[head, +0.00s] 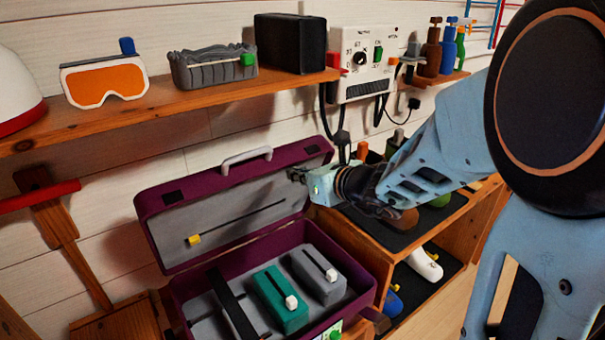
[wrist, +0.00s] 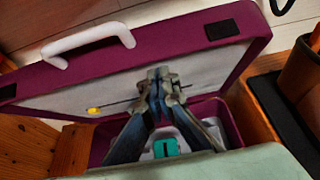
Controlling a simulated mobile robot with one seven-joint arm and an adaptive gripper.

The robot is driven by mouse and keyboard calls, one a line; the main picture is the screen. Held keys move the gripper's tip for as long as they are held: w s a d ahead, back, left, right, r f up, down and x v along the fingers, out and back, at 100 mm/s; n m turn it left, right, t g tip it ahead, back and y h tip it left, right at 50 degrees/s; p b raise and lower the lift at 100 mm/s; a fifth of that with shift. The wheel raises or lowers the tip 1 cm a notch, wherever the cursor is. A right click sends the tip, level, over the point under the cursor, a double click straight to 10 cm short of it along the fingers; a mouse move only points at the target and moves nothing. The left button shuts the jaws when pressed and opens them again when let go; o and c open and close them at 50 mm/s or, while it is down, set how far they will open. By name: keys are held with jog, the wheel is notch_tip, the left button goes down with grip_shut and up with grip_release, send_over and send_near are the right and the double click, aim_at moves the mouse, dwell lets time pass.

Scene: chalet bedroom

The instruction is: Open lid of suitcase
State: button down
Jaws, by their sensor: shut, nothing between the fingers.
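The purple suitcase (head: 371,285) stands open in the head view, its lid (head: 137,205) raised and leaning back toward the wall. The lid has a white handle (head: 246,155) on its top edge and a grey lining with a yellow-tipped strap. Inside the base lie a teal case (head: 275,300), a grey case (head: 313,278) and a black strap (head: 228,300). My gripper (head: 296,175) is shut and empty at the inner side of the lid, near its right end. In the wrist view my gripper (wrist: 160,80) shows before the lid's lining; I cannot tell whether it touches.
A wooden shelf (head: 190,100) above holds orange goggles (head: 105,82), a grey basket (head: 212,68) and a black box (head: 290,44). A white control box (head: 362,60) hangs on the wall. A wooden rack (head: 452,225) with shoes stands close on the right.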

aim_at(274, 149)
jog(key=shift+w+a+r, duration=0.25)
jog(key=shift+w+a, duration=0.1)
jog(key=shift+w, duration=0.05)
jog(key=shift+w+a+r+p, duration=0.2)
jog(key=shift+w+r+p, duration=0.15)
jog(key=shift+p, duration=0.45)
jog(key=shift+g+h, duration=0.4)
jog(key=shift+g, duration=0.1)
jog(key=w+a+r+p, duration=0.1)
jog(key=p, duration=0.1)
jog(key=w+a+r+p, duration=0.1)
jog(key=w+p, duration=0.1)
jog(key=p, duration=0.1)
jog(key=w+a+p, duration=0.1)
jog(key=p, duration=0.1)
jog(key=w+a+r+g+p, duration=0.1)
jog(key=p, duration=0.2)
jog(key=shift+w+h, duration=0.3)
jog(key=shift+w+a+p, duration=0.25)
jog(key=shift+w+p, duration=0.2)
jog(key=shift+p, duration=0.55)
jog(key=shift+w+a+f, duration=0.15)
jog(key=shift+w, duration=0.05)
jog(key=shift+f, duration=0.1)
